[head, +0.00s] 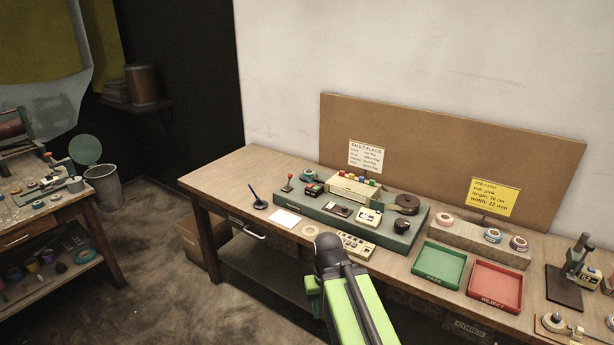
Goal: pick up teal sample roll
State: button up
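Several small tape rolls stand on a raised wooden block (462,236) at the right of the workbench. The middle one (493,235) looks blue-teal around a pale core and is the closest match there to a teal sample roll. Another teal-looking roll (306,176) lies at the back left of the green board. My green arm rises from the bottom centre in front of the bench. My gripper cannot be made out, hidden behind or below the arm.
A green PASS tray (439,281) and a red REJECT tray (520,308) lie in front of the block. A yellow job card (495,197) stands behind it. A dark stand tool (573,270) is at the right.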

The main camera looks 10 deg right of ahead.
aim_at(312, 174)
jog(key=u, duration=0.25)
jog(key=i, duration=1.95)
jog(key=u, duration=0.5)
jog(key=i, duration=0.75)
jog(key=u, duration=0.1)
jog(key=k, duration=0.85)
jog(key=u, duration=0.2)
jog(key=i, duration=0.85)
jog(key=z, duration=0.1)
